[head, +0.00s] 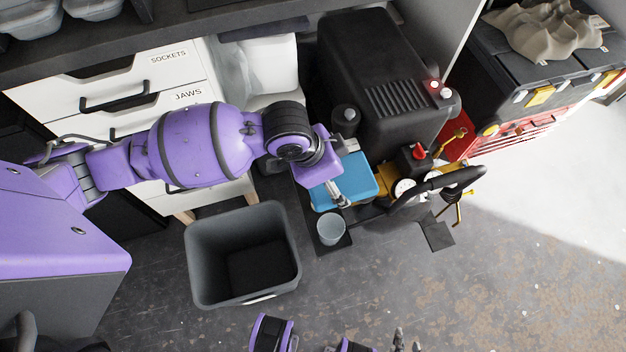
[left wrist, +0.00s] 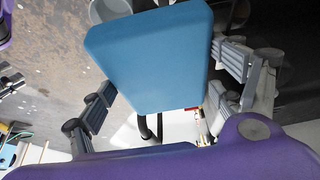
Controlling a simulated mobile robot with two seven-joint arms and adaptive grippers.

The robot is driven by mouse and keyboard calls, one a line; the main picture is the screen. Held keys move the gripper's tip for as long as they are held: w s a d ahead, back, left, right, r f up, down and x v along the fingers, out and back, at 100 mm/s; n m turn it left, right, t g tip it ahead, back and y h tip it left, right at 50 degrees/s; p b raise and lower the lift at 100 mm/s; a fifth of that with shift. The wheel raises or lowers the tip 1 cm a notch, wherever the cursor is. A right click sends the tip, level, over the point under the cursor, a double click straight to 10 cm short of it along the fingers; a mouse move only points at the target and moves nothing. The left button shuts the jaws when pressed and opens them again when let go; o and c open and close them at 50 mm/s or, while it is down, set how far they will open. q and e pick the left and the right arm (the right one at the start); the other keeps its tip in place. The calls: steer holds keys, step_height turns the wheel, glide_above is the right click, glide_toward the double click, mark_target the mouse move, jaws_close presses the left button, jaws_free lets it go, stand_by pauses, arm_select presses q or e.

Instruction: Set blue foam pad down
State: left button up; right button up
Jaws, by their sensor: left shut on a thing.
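The blue foam pad (head: 362,177) is a flat, light-blue block with rounded corners. In the head view it is beside the black machine, over a dark flat surface. My left gripper (head: 338,192) is shut on it. In the left wrist view the pad (left wrist: 150,55) fills the upper middle between the fingers of my left gripper (left wrist: 166,85). I cannot tell whether its underside touches anything. My right gripper (head: 404,344) shows only in part at the bottom edge of the head view, away from the pad; its jaws are unclear.
A grey open bin (head: 202,262) is on the floor to the left.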

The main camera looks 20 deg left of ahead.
arm_select(q)
steer(key=w+a+f+b, duration=0.1)
steer(key=w+a+f, duration=0.1)
steer(key=a+f, duration=0.3)
step_height(320, 180, down, 5)
steer(key=shift+w+a+r+b, duration=0.15)
steer(key=shift+a+r+b, duration=0.05)
steer(key=shift+a+b, duration=0.2)
steer(key=shift+f, duration=0.55)
steer(key=o, duration=1)
steer(key=shift+o, duration=0.2)
steer(key=shift+r, duration=0.1)
